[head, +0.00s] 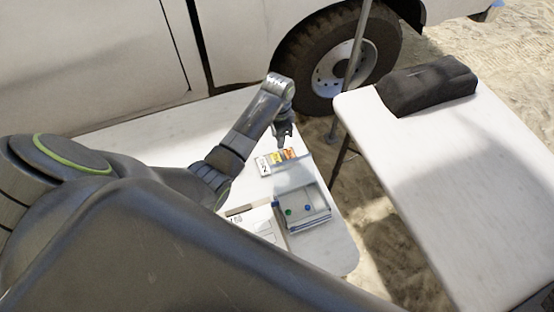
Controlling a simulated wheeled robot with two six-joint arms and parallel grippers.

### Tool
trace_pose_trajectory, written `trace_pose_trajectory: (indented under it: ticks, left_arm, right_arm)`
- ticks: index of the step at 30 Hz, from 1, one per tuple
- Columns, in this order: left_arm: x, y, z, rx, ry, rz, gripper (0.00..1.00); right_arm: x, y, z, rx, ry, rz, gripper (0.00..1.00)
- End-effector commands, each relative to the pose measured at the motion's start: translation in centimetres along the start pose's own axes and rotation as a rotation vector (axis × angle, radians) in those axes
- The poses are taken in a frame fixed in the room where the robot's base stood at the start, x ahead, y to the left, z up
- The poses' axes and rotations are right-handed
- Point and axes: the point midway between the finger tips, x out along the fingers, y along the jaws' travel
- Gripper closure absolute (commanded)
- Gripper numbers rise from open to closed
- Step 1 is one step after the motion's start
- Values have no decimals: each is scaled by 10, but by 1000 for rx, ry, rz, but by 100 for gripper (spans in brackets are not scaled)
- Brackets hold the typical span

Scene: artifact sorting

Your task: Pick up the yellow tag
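The yellow tag (276,158) lies on the white table at the left, in a short row between a white tag (263,165) and an orange tag (290,154). My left gripper (284,142) points down just behind and above the yellow and orange tags. It is too small here to tell whether its fingers are open or shut, or whether they touch a tag. My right gripper is not in view.
A clear box (318,216) with small green and blue things in it stands nearer on the left table (335,250), beside a white box or paper (262,228). A second white table (440,170) at right holds a dark bag (428,84). A vehicle (90,60) stands behind.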

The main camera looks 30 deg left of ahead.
Motion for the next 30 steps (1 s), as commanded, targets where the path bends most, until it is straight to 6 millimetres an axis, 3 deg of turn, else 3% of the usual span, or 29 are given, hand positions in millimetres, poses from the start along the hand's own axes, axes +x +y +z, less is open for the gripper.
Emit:
trace_pose_trajectory:
  ticks: [8,18,27,30]
  left_arm:
    - [20,2,2,1,-1,1,65]
    - [62,5,7,1,0,-1,65]
    - [66,5,7,1,1,-1,65]
    - [65,5,7,1,1,-1,77]
  right_arm:
    - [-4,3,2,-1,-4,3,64]
    - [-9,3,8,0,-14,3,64]
    - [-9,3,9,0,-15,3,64]
    - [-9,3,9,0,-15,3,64]
